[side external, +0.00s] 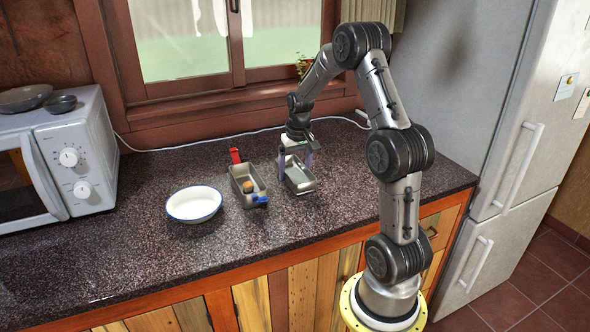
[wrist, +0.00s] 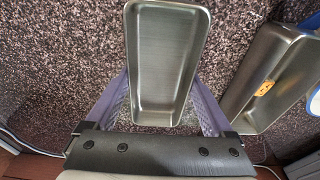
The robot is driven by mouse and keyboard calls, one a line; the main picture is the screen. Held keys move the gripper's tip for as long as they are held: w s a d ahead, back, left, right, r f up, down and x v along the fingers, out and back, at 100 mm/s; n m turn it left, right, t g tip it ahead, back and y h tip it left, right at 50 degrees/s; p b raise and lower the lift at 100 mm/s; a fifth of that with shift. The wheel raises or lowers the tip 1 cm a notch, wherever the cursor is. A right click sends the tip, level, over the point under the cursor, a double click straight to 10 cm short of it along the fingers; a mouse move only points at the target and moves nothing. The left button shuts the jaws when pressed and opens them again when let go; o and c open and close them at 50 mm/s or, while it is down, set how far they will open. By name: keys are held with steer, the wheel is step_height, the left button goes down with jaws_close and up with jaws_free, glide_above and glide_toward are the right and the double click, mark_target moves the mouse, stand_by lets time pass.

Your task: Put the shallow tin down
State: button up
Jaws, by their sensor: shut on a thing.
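The shallow tin (side external: 301,186) is a plain grey metal rectangular pan, empty inside. My gripper (side external: 297,163) is shut on it, coming from above. In the wrist view the tin (wrist: 160,62) sits between the two purple fingers of my gripper (wrist: 162,90), which press on its long sides near its close end. The tin is at or just above the dark speckled counter (side external: 130,245); I cannot tell whether its base touches.
A second metal tin (side external: 237,192) with red and blue ends stands just left, holding a small orange-brown item (side external: 248,187). A white bowl (side external: 194,204) is further left, then a microwave (side external: 65,160). The counter's front left is clear. A window (side external: 180,40) is behind.

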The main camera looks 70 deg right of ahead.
mark_target(297, 180)
steer(key=o, duration=1.2)
steer(key=shift+f, duration=0.1)
steer(key=shift+c, duration=0.2)
step_height(297, 180, up, 12)
steer(key=s+a, duration=0.1)
steer(key=s+a+r+n+t, duration=0.1)
steer(key=a+r+n, duration=0.15)
steer(key=a, duration=0.55)
steer(key=s+a+r+n+t, duration=0.1)
steer(key=a+r, duration=0.2)
steer(key=a, duration=0.5)
steer(key=s+a+f+n+t+y, duration=0.1)
steer(key=s+a+n, duration=0.4)
steer(key=s+a, duration=0.6)
steer(key=a+f+t, duration=0.1)
steer(key=a, duration=0.2)
steer(key=shift+s+f, duration=0.25)
steer(key=shift+s, duration=0.1)
steer(key=shift+n, duration=0.25)
